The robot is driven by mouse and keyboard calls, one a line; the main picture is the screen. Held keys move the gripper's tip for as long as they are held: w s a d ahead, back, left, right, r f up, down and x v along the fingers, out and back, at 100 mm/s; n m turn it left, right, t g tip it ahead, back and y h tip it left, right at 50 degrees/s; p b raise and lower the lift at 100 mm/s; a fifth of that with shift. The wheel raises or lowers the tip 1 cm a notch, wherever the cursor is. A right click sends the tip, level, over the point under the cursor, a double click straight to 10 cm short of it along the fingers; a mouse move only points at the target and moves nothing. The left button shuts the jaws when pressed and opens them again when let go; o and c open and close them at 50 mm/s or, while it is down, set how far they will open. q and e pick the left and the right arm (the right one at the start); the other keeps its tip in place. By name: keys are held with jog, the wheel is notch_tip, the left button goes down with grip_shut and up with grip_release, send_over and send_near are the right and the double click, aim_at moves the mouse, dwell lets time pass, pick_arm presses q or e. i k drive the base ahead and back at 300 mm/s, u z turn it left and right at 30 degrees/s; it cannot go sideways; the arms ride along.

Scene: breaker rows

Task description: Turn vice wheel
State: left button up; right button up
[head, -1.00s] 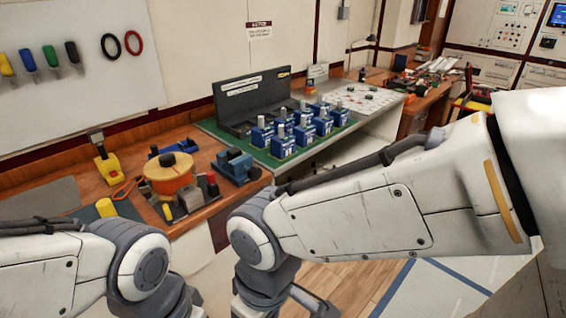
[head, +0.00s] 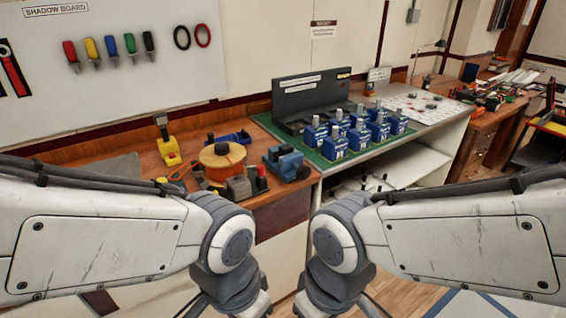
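A small blue and dark grey vice (head: 286,163) stands at the right end of the wooden workbench top, close to the green mat. A dark round part shows at its right side; I cannot make out a separate wheel at this size. Both my arms come in from the sides and bend down at the bottom middle, in front of the bench. Their grippers lie below the picture edge, so I cannot see the fingers. No part of my arms touches the vice.
An orange reel (head: 222,160) and small tools crowd the bench left of the vice. Blue breaker units (head: 358,137) stand in rows on the green mat (head: 327,163), before a dark grey rack (head: 312,97). A shadow board (head: 120,50) hangs behind. Floor shows at the lower right.

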aim_at(303, 172)
jog(key=z, duration=0.15)
jog(key=i, duration=1)
jog(key=u, duration=0.05)
